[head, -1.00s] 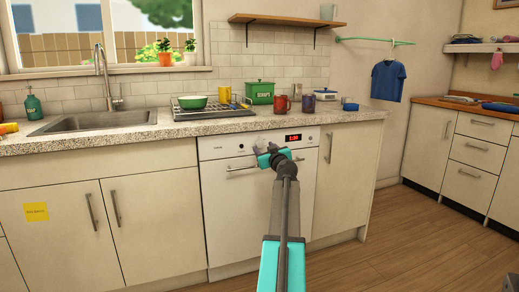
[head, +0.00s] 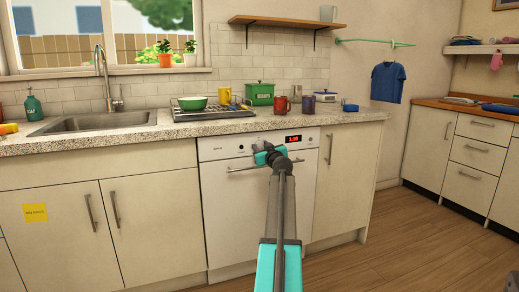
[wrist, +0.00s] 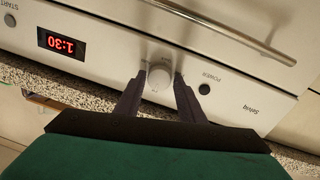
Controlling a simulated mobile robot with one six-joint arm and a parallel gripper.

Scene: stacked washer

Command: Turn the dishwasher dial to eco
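The dishwasher (head: 232,205) is a white front under the counter, with a control strip along its top. Its pale round dial (wrist: 158,83) shows in the wrist view, where the panel appears upside down. My gripper (wrist: 161,77) is open, with one dark finger on each side of the dial. The left finger is very close to the dial; I cannot tell whether it touches. The marks around the dial are partly covered and too small to read, so its setting is unclear. In the head view my gripper (head: 262,146) is at the panel and hides the dial.
A red display (wrist: 62,45) reads 1:30 beside the dial. A black power button (wrist: 204,89) is on its other side. The door handle (wrist: 225,30) runs close by.

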